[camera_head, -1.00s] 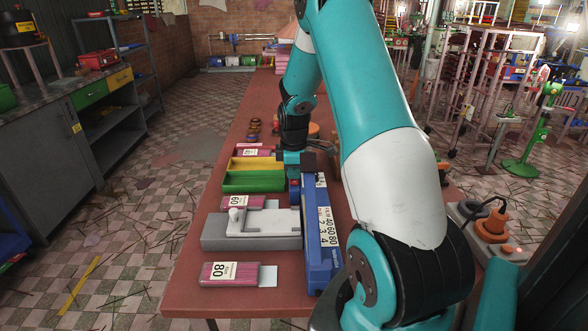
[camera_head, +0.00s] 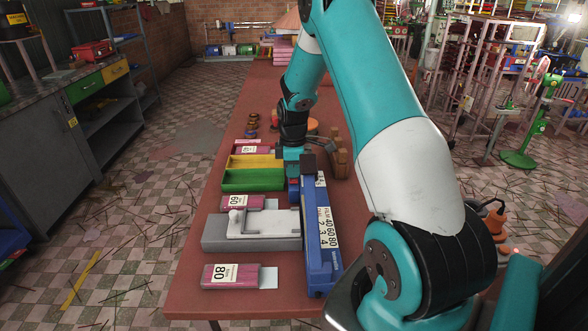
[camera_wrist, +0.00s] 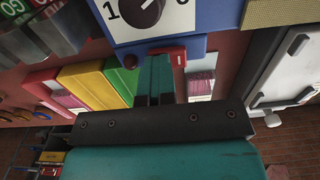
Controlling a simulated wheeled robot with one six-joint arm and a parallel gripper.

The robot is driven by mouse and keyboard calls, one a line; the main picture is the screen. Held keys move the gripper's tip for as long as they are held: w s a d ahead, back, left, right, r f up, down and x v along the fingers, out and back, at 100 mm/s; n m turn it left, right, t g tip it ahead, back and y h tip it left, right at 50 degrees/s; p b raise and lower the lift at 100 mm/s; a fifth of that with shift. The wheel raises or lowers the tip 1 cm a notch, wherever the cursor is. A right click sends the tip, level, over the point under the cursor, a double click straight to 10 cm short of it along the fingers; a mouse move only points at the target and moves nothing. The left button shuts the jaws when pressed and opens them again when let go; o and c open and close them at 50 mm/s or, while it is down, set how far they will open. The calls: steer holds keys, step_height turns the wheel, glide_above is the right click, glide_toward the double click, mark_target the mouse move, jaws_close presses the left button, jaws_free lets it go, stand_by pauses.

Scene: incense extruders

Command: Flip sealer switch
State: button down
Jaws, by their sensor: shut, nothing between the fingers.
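The blue sealer (camera_head: 314,268) stands on the red-brown table, with a white number label along its side. In the wrist view its blue end (camera_wrist: 215,48) carries a white plate with a black dial (camera_wrist: 140,12). A red switch (camera_wrist: 180,57) with a small pale mark shows just below the dial plate. My gripper (camera_wrist: 158,62) is shut and empty, its fingertips right beside the switch and partly covering it. I cannot tell whether they touch. In the head view my gripper (camera_head: 293,180) is at the sealer's far end, and the switch is barely visible.
A grey-white fixture (camera_head: 250,235) stands left of the sealer, with a pink pack marked 80 (camera_head: 230,276) in front. Green (camera_head: 250,180) and yellow (camera_head: 255,161) trays lie left of my gripper. Wooden pieces (camera_head: 338,160) stand behind it to the right. The table's left edge is close.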

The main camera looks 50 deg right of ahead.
mark_target(293, 180)
steer(key=shift+s+a+f, duration=0.6)
steer(key=r+p, duration=0.1)
steer(key=r, duration=0.1)
steer(key=r+p, duration=0.1)
steer(key=r, duration=0.1)
steer(key=w+r+p, duration=0.1)
steer(key=r, duration=0.1)
steer(key=shift+d+r+p, duration=0.15)
steer(key=shift+d+p, duration=0.15)
steer(key=shift+d, duration=0.05)
step_height(293, 180, up, 9)
steer(key=b, duration=0.1)
steer(key=shift+b, duration=0.3)
steer(key=shift+s, duration=0.1)
steer(key=s+a+t+h+b, duration=0.1)
steer(key=b, duration=0.3)
steer(key=shift+s+a+t+h, duration=0.3)
steer(key=shift+s+a, duration=0.1)
